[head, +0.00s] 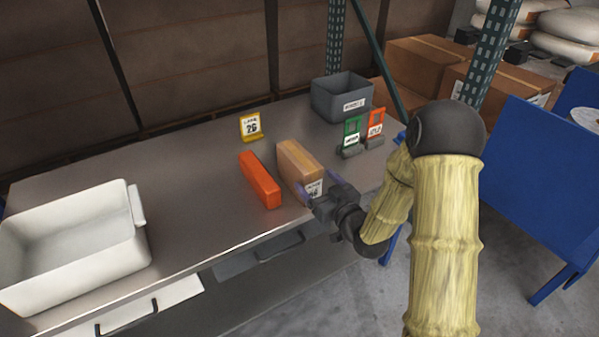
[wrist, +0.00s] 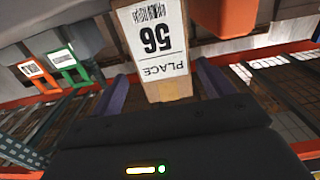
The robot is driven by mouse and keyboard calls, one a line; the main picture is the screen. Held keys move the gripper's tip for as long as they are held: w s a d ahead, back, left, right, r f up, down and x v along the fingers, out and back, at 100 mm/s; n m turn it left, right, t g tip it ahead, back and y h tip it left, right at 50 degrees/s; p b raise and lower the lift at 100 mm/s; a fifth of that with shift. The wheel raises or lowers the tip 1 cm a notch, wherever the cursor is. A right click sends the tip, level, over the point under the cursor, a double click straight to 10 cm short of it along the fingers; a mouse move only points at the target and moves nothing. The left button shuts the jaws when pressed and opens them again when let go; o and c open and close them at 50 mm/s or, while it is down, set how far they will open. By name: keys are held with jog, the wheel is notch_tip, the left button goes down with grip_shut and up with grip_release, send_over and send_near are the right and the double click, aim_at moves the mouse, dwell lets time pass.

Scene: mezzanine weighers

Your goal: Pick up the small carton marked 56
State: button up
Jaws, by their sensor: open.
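The small brown carton (head: 299,158) lies lengthwise on the grey table, with a white label on its near end. In the wrist view the carton (wrist: 167,90) shows its label upside down, reading PLACE and 56 with a barcode. My gripper (head: 319,189) is at the carton's near end. In the wrist view my gripper (wrist: 163,85) is open, with one purple finger on each side of the carton's end. A gap shows beside each finger, so it is not clamped. The carton's far end is hidden in the wrist view.
An orange block (head: 260,180) lies close to the carton's left. A yellow numbered sign (head: 250,126) stands behind it. Green (head: 352,136) and orange (head: 375,128) sign holders and a grey bin (head: 342,97) stand at back right. A white tub (head: 75,245) sits left; table between is clear.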

aim_at(295, 163)
jog(key=shift+w+a, duration=0.35)
jog(key=shift+w, duration=0.1)
jog(key=shift+s+a, duration=0.1)
jog(key=shift+r+p+x, duration=0.15)
jog(key=shift+x, duration=1.15)
jog(key=shift+r+p+x, duration=0.15)
jog(key=shift+r+x, duration=0.05)
jog(key=shift+x, duration=1.1)
jog(key=shift+a, duration=0.1)
jog(key=c, duration=1.4)
